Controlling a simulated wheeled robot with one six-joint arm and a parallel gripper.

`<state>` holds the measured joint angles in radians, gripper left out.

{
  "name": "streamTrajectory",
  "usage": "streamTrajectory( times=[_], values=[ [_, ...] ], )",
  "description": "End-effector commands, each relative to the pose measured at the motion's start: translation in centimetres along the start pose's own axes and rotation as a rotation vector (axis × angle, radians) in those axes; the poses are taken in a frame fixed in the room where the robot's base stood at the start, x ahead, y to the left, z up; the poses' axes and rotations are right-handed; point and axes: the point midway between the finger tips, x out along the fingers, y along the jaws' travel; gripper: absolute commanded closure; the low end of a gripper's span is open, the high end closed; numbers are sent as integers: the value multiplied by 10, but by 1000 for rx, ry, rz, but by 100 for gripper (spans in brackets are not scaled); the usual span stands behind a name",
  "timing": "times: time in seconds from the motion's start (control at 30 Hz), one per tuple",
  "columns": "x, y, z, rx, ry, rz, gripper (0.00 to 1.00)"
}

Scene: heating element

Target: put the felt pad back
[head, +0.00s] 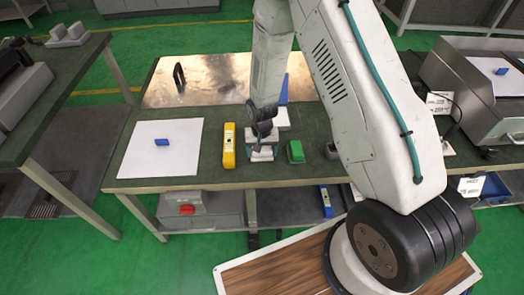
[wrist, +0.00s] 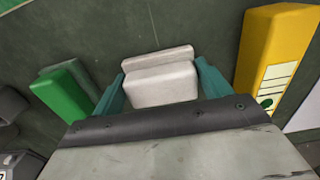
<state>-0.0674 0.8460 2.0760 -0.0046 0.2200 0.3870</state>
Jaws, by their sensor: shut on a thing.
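A pale grey-white block with a stepped shape (wrist: 162,83), which I take to be the felt pad, sits between the two teal fingers of my gripper (wrist: 162,92) in the wrist view. The fingers touch its two ends, and my gripper is shut on it. In the head view my gripper (head: 262,143) points down at the front of the dark green workbench (head: 185,110). The pale block (head: 262,154) shows below it, low at the bench top. Whether it rests on the bench or hangs just above is hard to tell.
A yellow device (head: 229,146) stands left of my gripper and a green block (head: 295,152) right, both close. Farther left, a blue block (head: 161,142) lies on a white sheet (head: 140,165). A metal plate (head: 215,75) lies behind. Bare bench shows between sheet and yellow device.

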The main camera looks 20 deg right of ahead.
Motion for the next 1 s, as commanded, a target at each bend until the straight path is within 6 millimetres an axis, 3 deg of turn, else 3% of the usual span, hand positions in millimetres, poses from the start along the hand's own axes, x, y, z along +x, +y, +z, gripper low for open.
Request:
streamTrajectory(
  times=[0.33,0.37,0.4,0.43,0.77,1.0],
  values=[
    [4,-1,0,-1,1,0,48],
    [3,-1,0,-1,1,0,15],
    [3,-1,0,-1,1,0,4],
    [3,-1,0,-1,1,0,2],
    [-1,-1,0,-1,2,-1,2],
    [-41,-1,-1,-1,6,-2,2]
  ],
)
